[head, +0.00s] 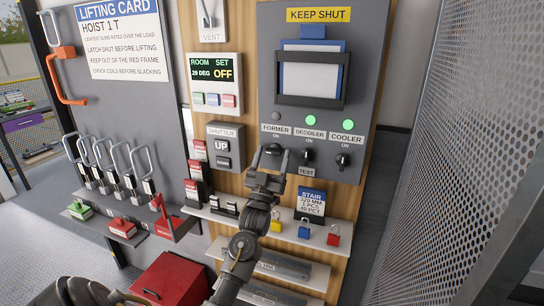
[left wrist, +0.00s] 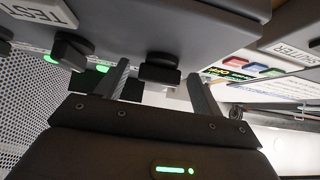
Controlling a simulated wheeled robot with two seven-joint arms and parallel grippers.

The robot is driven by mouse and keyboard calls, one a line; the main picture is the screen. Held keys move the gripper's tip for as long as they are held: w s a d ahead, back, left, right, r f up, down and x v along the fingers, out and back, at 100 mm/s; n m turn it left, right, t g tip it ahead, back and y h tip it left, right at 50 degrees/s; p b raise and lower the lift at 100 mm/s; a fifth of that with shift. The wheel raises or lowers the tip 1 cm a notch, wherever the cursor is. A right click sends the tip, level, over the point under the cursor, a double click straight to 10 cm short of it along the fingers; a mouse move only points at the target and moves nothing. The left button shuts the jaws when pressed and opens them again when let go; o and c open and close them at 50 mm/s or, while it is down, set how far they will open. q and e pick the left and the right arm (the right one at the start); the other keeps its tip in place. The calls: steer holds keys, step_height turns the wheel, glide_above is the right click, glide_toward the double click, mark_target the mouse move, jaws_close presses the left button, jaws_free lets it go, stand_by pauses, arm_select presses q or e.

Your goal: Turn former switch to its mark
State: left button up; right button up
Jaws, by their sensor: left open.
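The former switch (head: 273,149) is a dark knob under the FORMER label on the grey panel (head: 367,98). The lamp above that label is dark. My left gripper (head: 269,160) is in front of this knob and partly hides it, along with its mark. In the left wrist view the black knob (left wrist: 160,70) sits between the two spread fingers of the left gripper (left wrist: 161,88), with a gap visible on each side. The fingers are open and do not visibly grip it. My right gripper is not in view.
The decoiler switch (head: 306,155) and cooler switch (head: 342,160) are to the right, under lit green lamps. Left are the shutter box (head: 226,146) and the thermostat (head: 215,83). Below, a shelf (head: 285,229) holds coloured padlocks. A mesh panel (head: 450,150) stands at the right.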

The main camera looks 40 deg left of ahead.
arm_select(q)
steer(key=shift+c, duration=0.5)
steer(key=c, duration=0.9)
steer(key=shift+m, duration=0.4)
steer(key=m+h, duration=0.3)
steer(key=h, duration=0.1)
steer(key=m+h+b, duration=0.1)
steer(key=m+h, duration=0.2)
steer(key=m, duration=0.1)
steer(key=shift+s+a+m+t+h, duration=0.1)
steer(key=shift+a+m+t+h, duration=0.1)
steer(key=shift+m+t+h, duration=0.15)
steer(key=m+g+h, duration=0.2)
steer(key=m+h, duration=0.1)
steer(key=m, duration=0.2)
steer(key=m+g+h, duration=0.3)
steer(key=m, duration=0.2)
steer(key=m+g+h+b, duration=0.1)
steer(key=m+g+h, duration=0.1)
steer(key=m, duration=0.3)
steer(key=shift+s+a+r+m+g+h, duration=0.1)
steer(key=shift+a+r+m+g+h, duration=0.25)
steer(key=shift+h, duration=0.4)
steer(key=shift+r+m+g+y, duration=0.2)
steer(key=shift+m+g+y, duration=0.1)
steer(key=shift+m+g, duration=0.95)
